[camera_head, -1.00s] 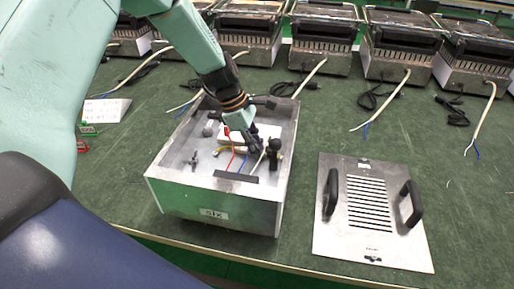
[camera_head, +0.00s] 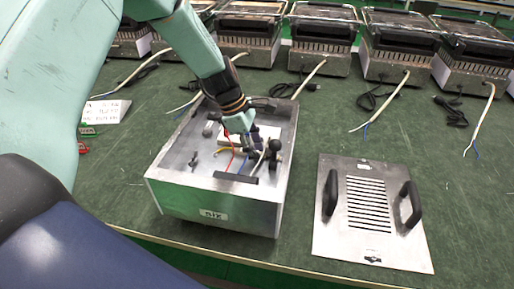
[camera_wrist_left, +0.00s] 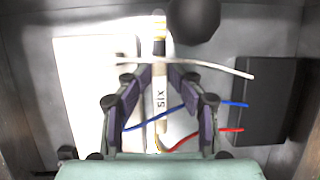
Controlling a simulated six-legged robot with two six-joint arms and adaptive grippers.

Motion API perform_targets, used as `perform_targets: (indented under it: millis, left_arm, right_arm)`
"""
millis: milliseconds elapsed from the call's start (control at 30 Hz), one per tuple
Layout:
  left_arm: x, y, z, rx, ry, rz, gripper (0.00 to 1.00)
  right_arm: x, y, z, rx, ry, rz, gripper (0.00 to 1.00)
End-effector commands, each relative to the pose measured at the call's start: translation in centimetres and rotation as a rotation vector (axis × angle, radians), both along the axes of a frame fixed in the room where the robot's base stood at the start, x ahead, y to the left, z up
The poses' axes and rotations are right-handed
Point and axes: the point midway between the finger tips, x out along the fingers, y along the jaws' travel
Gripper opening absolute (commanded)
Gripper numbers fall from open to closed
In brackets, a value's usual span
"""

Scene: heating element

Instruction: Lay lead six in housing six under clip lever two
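An open metal housing (camera_head: 215,208) with a small, hard-to-read label stands at the centre of the bench. My left gripper (camera_head: 250,152) reaches down inside it. In the left wrist view, a narrow pale strip marked SIX (camera_wrist_left: 160,100) lies between the fingers of my left gripper (camera_wrist_left: 162,72). I cannot tell whether the fingertips touch it. A white wire (camera_wrist_left: 215,68), a blue wire (camera_wrist_left: 232,104) and a red wire (camera_wrist_left: 228,130) cross nearby. A round black knob (camera_head: 274,146) stands beside the gripper in the housing. No clip lever can be identified by number. My right gripper is out of view.
A vented metal cover with two black handles (camera_head: 370,212) lies right of the housing. Several similar units (camera_head: 322,42) stand along the back with pale cables. A white card (camera_head: 106,111) lies at the left.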

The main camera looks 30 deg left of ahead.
Motion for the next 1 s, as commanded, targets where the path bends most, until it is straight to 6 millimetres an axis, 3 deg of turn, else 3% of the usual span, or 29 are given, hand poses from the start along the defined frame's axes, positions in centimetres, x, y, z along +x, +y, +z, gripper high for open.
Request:
perform_targets:
  millis: [133, 267, 700, 1000]
  left_arm:
    - [-0.3, 0.0, -0.3, 0.0, 0.007, -0.002, 0.38]
    - [-0.2, 0.0, 0.7, 0.0, 0.005, -0.001, 0.38]
    - [-0.9, 3.2, 9.1, -0.002, -0.001, 0.0, 0.38]
    - [-1.2, 4.3, 11.8, -0.001, 0.001, 0.001, 0.38]
  right_arm:
    - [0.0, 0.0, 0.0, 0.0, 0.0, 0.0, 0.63]
    - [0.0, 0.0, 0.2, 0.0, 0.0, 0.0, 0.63]
    - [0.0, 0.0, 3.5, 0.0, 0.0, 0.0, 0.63]
    - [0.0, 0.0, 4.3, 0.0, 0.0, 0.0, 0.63]
